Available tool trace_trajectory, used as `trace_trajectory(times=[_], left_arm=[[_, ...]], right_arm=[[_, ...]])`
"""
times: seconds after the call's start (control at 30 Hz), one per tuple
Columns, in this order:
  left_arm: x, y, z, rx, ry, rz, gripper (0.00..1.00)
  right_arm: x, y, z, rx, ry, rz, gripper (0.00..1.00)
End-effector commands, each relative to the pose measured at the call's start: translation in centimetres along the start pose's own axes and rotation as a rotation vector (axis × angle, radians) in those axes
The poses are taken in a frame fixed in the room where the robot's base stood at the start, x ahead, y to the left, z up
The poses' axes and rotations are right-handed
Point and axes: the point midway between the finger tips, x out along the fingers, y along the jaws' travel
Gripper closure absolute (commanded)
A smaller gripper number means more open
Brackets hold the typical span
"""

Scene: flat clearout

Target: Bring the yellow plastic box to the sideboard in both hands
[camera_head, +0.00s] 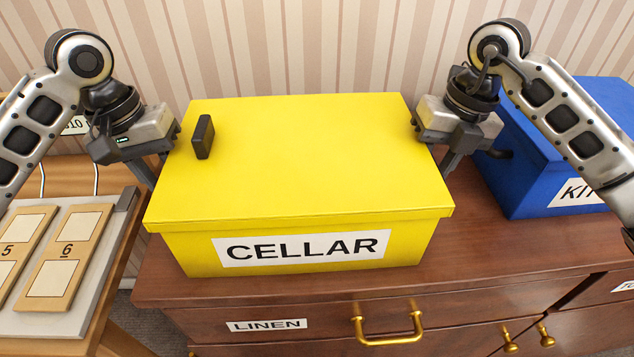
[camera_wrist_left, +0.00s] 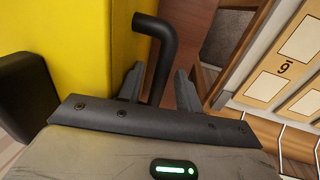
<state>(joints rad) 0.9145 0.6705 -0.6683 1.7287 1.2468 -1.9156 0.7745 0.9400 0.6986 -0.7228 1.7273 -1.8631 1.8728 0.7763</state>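The yellow plastic box (camera_head: 310,150), lidded and labelled CELLAR, stands upright on the wooden sideboard (camera_head: 530,250), near its left end. A small black block (camera_head: 203,137) is on the lid's left part. My left gripper (camera_head: 150,172) is at the box's left side. In the left wrist view its fingers (camera_wrist_left: 158,88) are spread, one on each side of the box's bent black handle (camera_wrist_left: 158,40), with gaps visible. My right gripper (camera_head: 449,160) points down close beside the box's right side. Its fingertips and the right handle are largely hidden.
A blue box (camera_head: 540,150) with a partly hidden label stands right of the yellow box, close to my right gripper. A wooden table (camera_head: 60,180) at the left holds a board with numbered cards (camera_head: 55,280). A striped wall (camera_head: 290,45) is behind. The sideboard's front has brass handles (camera_head: 388,328).

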Motion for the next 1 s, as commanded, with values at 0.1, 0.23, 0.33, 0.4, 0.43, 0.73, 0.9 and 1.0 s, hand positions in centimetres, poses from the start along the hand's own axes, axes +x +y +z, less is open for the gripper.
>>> trace_trajectory(times=[0.1, 0.23, 0.33, 0.4, 0.43, 0.73, 0.9, 1.0], left_arm=[[-1.3, 0.1, -0.1, 0.001, 0.006, 0.003, 0.64], [-3.4, 0.1, -0.1, 0.0, 0.007, 0.002, 0.64], [-5.0, 0.1, -0.1, 0.0, 0.007, 0.001, 0.64], [-6.0, 0.0, -0.1, 0.0, 0.006, -0.001, 0.64], [-6.4, -0.1, -0.1, -0.001, 0.006, -0.002, 0.64], [-7.8, -0.1, 0.0, -0.002, 0.001, 0.0, 0.64], [-7.8, 0.0, 0.0, -0.002, 0.001, 0.0, 0.64], [-7.8, 0.0, 0.0, -0.001, 0.001, 0.0, 0.64]], right_arm=[[0.0, 0.1, 0.0, -0.001, -0.001, 0.002, 0.64], [0.0, 0.1, 0.0, -0.002, -0.001, 0.003, 0.64], [0.0, 0.1, 0.0, -0.002, -0.001, 0.003, 0.64], [0.0, 0.1, 0.0, -0.002, -0.001, 0.003, 0.64], [0.0, 0.1, 0.0, -0.002, -0.001, 0.003, 0.64], [-0.9, 0.2, 0.1, -0.002, -0.004, 0.004, 0.64], [-4.1, 0.1, 0.1, -0.002, -0.007, 0.003, 0.64], [-6.4, 0.1, 0.1, -0.002, -0.008, 0.002, 0.64]])
